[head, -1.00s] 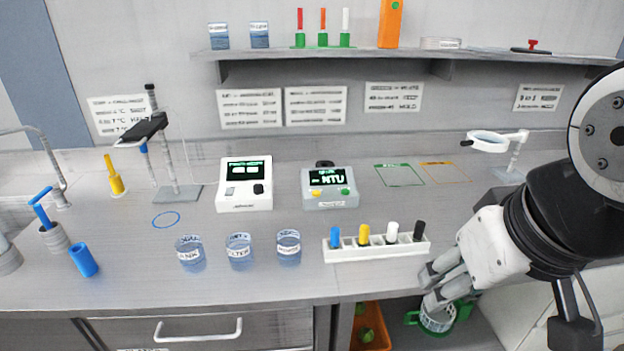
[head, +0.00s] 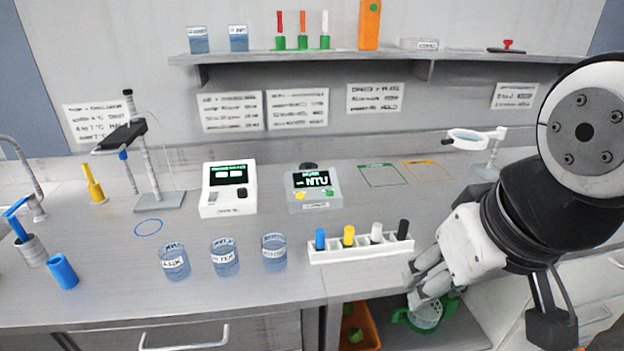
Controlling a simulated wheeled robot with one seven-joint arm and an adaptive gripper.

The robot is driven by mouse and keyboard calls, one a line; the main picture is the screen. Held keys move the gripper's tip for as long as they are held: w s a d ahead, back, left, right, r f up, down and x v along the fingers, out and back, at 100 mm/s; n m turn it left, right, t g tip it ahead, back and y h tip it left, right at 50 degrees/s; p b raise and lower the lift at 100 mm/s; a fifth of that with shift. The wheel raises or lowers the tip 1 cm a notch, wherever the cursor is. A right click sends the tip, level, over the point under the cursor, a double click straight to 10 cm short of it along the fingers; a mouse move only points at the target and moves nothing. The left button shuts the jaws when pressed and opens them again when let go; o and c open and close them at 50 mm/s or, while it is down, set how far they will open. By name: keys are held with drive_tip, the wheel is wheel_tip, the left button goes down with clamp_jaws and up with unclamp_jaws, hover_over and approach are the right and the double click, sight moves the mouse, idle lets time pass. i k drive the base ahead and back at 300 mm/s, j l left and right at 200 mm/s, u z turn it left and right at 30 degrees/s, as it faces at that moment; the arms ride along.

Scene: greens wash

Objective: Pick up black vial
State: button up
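The black vial (head: 403,229) stands upright at the right end of a white rack (head: 362,253). A white vial (head: 376,233), a yellow vial (head: 349,236) and a blue vial (head: 320,239) stand to its left in the same rack. My gripper (head: 412,286) is to the right of and in front of the rack, by the counter's front edge, apart from the black vial.
Labelled beakers (head: 225,257) stand left of the rack. Two instruments (head: 228,189) and (head: 314,189) are behind. A magnifier (head: 468,138) stands at the back right. Below the counter are an orange bin (head: 370,322) and a green-rimmed basket (head: 426,318).

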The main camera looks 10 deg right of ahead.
sight(403, 228)
drive_tip(key=i+l+z, duration=0.55)
drive_tip(key=i, duration=0.25)
